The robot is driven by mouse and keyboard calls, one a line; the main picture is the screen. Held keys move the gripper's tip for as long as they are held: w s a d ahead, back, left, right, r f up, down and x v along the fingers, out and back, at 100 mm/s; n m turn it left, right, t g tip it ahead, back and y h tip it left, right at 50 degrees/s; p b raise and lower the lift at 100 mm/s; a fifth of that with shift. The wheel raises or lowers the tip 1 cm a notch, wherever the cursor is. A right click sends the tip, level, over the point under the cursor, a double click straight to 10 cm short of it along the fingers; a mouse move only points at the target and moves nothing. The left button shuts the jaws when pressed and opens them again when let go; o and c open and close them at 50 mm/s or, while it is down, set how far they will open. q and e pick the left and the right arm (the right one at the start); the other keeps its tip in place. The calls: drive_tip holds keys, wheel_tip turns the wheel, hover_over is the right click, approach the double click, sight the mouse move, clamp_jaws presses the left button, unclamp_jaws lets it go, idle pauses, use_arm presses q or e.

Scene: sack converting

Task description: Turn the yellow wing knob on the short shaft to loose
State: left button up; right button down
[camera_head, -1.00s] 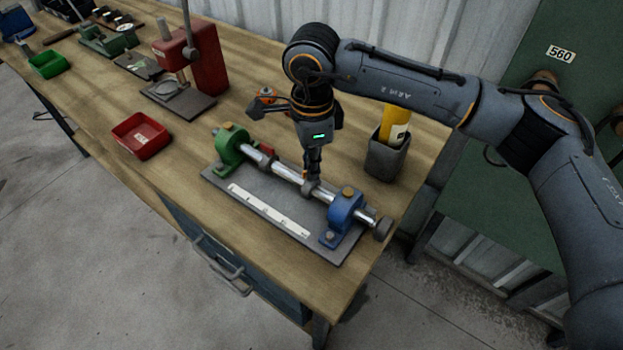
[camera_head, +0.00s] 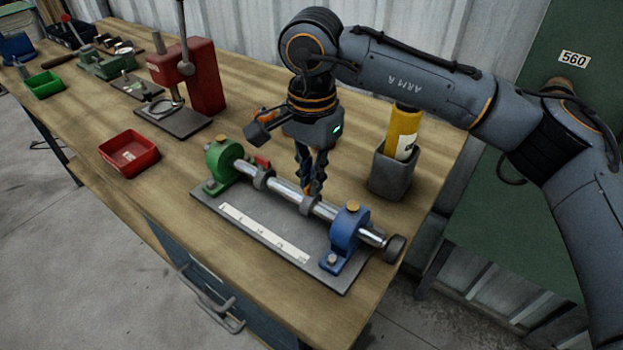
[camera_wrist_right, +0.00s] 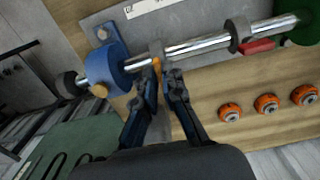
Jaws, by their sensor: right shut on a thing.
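The short steel shaft (camera_head: 328,211) runs between a green end block (camera_head: 222,160) and a blue end block (camera_head: 347,229) on a grey plate. A grey collar (camera_wrist_right: 157,48) sits on it near the blue block. The yellow wing knob (camera_wrist_right: 157,66) sticks out from this collar, between my fingertips and partly hidden by them. My right gripper (camera_head: 309,186) points down at the collar, its fingers shut on the knob; it also shows in the wrist view (camera_wrist_right: 162,80). The knob's exact angle is hard to tell. My left gripper is not in view.
A second collar (camera_head: 262,177) with a red knob (camera_head: 262,161) is nearer the green block. A grey cup (camera_head: 391,175) holding a yellow bottle (camera_head: 402,132) stands right of my gripper. A red tray (camera_head: 128,157) and a red press (camera_head: 200,77) are left. Bare wood lies between.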

idle(0.3)
drive_tip(key=c, duration=1.5)
unclamp_jaws()
drive_tip(key=shift+o, duration=0.2)
drive_tip(key=shift+r, duration=0.15)
wheel_tip(320, 180, up, 12)
